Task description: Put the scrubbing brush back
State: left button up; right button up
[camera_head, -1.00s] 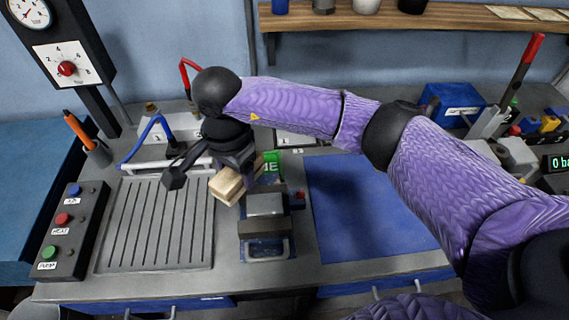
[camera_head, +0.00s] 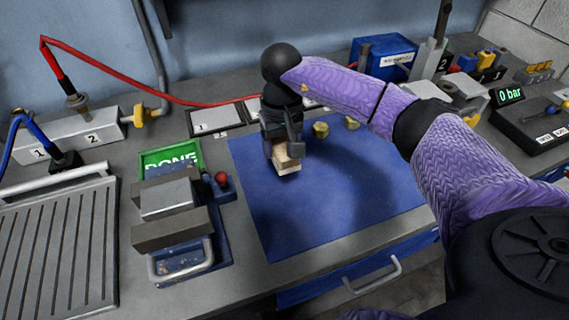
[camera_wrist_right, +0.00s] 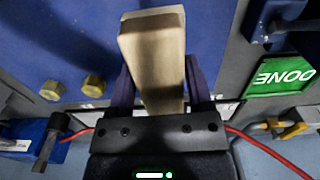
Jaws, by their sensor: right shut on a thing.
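The scrubbing brush (camera_head: 286,160) shows as a pale wooden block below my right gripper (camera_head: 284,143). In the right wrist view the brush (camera_wrist_right: 155,60) stands between the two fingers of my right gripper (camera_wrist_right: 160,85), which are shut on it. The gripper holds it over the left part of the blue mat (camera_head: 255,190). I cannot tell whether the brush touches the mat. Its bristles are not clearly seen. My left gripper is not in view.
Two brass hex pieces (camera_head: 320,130) lie on the mat's back part. A grey vise (camera_head: 172,215) stands left of the mat, with a green DONE sign (camera_head: 170,158) behind it. A red hose (camera_head: 160,93) runs behind. The mat's front is clear.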

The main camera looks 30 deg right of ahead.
aim_at(281, 141)
notch_tip(281, 141, down, 5)
jog(key=shift+b, duration=0.35)
jog(key=shift+f, duration=0.15)
jog(key=o, duration=1.2)
jog(key=shift+r, duration=0.45)
notch_tip(281, 141, up, 11)
jog(key=shift+r+p, duration=0.2)
jog(key=shift+p, duration=0.85)
